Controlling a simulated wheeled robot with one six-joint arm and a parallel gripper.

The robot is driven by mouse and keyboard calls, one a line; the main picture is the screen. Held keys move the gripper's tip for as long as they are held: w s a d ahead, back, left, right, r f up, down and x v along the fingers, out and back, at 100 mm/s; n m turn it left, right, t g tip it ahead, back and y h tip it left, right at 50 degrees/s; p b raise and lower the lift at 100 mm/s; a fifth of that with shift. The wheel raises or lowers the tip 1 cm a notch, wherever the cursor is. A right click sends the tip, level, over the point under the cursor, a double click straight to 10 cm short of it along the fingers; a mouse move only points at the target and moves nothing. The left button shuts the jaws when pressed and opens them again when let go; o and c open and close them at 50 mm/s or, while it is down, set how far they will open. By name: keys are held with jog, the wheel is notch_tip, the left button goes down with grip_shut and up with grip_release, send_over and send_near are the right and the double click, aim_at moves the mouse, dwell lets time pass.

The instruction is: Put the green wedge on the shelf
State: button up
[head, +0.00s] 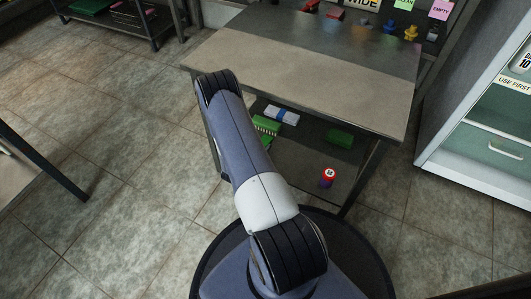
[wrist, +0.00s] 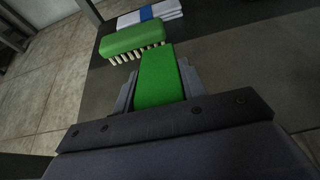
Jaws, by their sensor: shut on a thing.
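The green wedge (wrist: 158,80) is between the two grey fingers of my gripper (wrist: 159,82) in the wrist view, and the gripper is shut on it. The wedge is over the dark shelf (wrist: 225,62), close to a green brush (wrist: 133,40). I cannot tell whether it touches the shelf. In the head view the lower shelf (head: 300,168) shows under the metal table. My arm hides the gripper there. A bit of green (head: 264,144) beside the arm may be the wedge.
On the lower shelf are the green brush (head: 266,125), a white and blue folded cloth (head: 282,115), a flat green item (head: 339,136) and a red can (head: 328,177). The tabletop (head: 300,75) overhangs the shelf. A table leg (head: 362,180) stands at the right.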

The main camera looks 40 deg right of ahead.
jog(key=shift+f+b, duration=0.8)
jog(key=shift+f, duration=1.3)
jog(key=shift+f, duration=0.1)
jog(key=o, duration=1)
jog(key=shift+o, duration=0.2)
jog(key=shift+a+r, duration=0.1)
jog(key=shift+r, duration=0.1)
jog(key=p+v, duration=0.4)
jog(key=v, duration=0.7)
jog(key=shift+s+a, duration=0.25)
jog(key=shift+a, duration=0.1)
